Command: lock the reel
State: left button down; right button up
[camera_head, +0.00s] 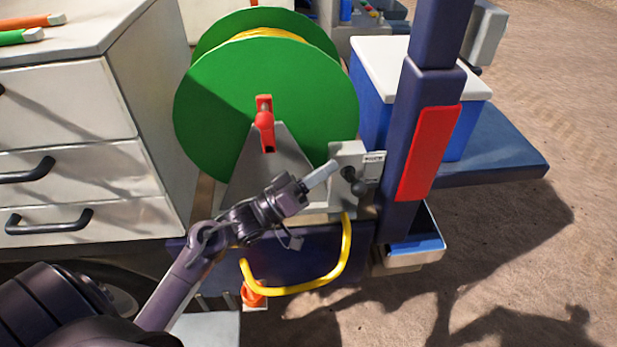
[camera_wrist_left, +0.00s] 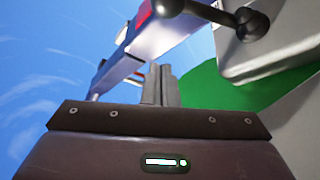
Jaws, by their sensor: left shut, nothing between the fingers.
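The green reel (camera_head: 225,105) with yellow line wound on it stands on a grey bracket (camera_head: 270,172). A red lever (camera_head: 265,125) sits at its hub, pointing roughly up and down. A grey box (camera_head: 349,158) with a small label and a dark ball-ended knob (camera_head: 358,186) is at the reel's lower right. My left gripper (camera_head: 325,173) is shut and empty, its fingertips just left of the knob and in front of the box. In the left wrist view, the shut fingers (camera_wrist_left: 159,85) show, with the knob (camera_wrist_left: 250,24) up and to the right. My right gripper is not in view.
A dark blue post (camera_head: 392,195) with a red panel (camera_head: 428,150) rises right of the box. White drawers (camera_head: 70,130) with dark handles stand at the left. A yellow hose (camera_head: 347,255) curves below the gripper. A blue cooler (camera_head: 372,95) stands behind the post.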

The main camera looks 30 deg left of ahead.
pick_arm(q)
jog(key=d, duration=0.1)
jog(key=d+f+p, duration=0.1)
jog(key=w+d+p, duration=0.1)
jog(key=shift+w+d+f, duration=0.1)
jog(key=shift+d+f, duration=0.3)
jog(key=shift+d+f+m+h+b, duration=0.1)
jog(key=shift+f+m+h+b, duration=0.3)
jog(key=shift+m+b, duration=0.3)
notch_tip(320, 180, down, 7)
jog(key=s+m+g+h+b, duration=0.1)
jog(key=m+g+h+b, duration=0.5)
jog(key=m+b, duration=0.7)
jog(key=shift+d+f+g+b, duration=0.2)
jog(key=shift+d+g+b, duration=0.1)
jog(key=shift+b, duration=0.65)
